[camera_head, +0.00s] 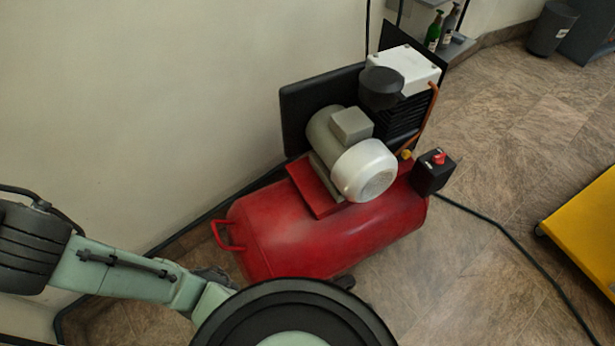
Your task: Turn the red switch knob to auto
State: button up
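A small red switch knob (438,158) sits on top of a black switch box (434,174). The box is at the right end of a red compressor tank (330,238). Which setting the knob points to is too small to tell. My arm comes in from the left edge and lies low in the picture, left of and in front of the tank. My gripper cannot be seen in this view. Nothing touches the knob.
A grey motor (352,125) and a black-and-white pump head (405,72) stand on the tank. A black cable (500,232) runs over the floor from the box. A yellow object (590,225) stands at the right. The tiled floor between is mostly clear.

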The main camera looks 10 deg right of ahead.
aim_at(438, 160)
jog(key=z, duration=1.05)
jog(key=l+u, duration=0.75)
jog(key=k+l+u, duration=0.15)
jog(key=l+u, duration=0.2)
jog(key=l, duration=0.1)
